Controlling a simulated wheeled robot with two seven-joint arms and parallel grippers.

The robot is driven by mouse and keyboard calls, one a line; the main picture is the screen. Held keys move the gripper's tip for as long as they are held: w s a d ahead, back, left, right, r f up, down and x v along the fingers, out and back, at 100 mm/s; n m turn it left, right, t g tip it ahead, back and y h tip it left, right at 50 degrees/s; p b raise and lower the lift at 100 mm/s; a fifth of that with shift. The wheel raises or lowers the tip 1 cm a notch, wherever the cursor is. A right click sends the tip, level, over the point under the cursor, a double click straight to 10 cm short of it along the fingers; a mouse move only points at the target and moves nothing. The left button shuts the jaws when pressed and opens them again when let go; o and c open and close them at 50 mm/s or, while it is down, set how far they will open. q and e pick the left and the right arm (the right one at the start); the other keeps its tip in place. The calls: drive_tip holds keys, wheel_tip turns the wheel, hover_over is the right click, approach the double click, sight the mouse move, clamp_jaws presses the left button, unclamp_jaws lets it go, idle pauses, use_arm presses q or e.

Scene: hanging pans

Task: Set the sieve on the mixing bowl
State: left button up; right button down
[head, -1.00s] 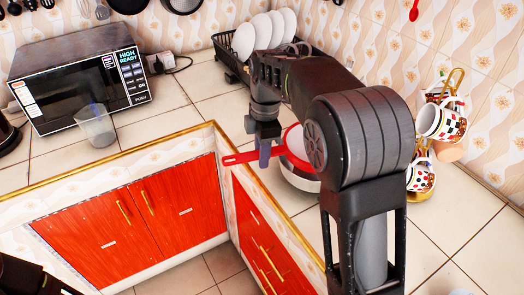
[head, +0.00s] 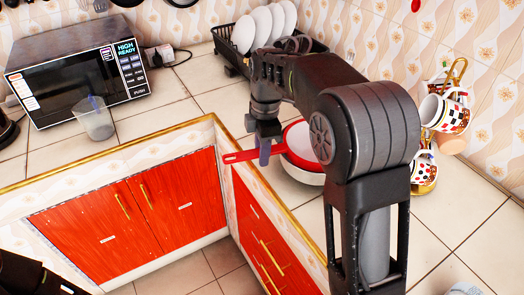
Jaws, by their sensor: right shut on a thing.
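The red sieve (head: 297,137) has a pale mesh and a red handle (head: 240,156) pointing left. My right gripper (head: 264,152) is shut on the handle. The sieve's round part is over the white mixing bowl (head: 304,175), close to its rim. Whether it touches the rim cannot be told. My right arm hides the right side of both sieve and bowl. The bowl stands on the tiled counter near its inner edge. Part of my left arm shows in the bottom left corner, but its gripper is out of view.
A dish rack (head: 232,62) with white plates (head: 263,27) stands behind. A cup stand (head: 425,188) with patterned cups is at the right. A microwave (head: 78,77) and a clear cup (head: 94,120) are at the left. The counter between cup and bowl is mostly clear.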

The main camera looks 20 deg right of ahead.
drive_tip(key=shift+f, duration=0.1)
drive_tip(key=c, duration=1.1)
unclamp_jaws()
drive_tip(key=shift+o, duration=0.2)
drive_tip(key=r, duration=0.7)
drive_tip(key=shift+d+r, duration=0.2)
drive_tip(key=shift+r, duration=0.2)
drive_tip(key=shift+s+f, duration=0.1)
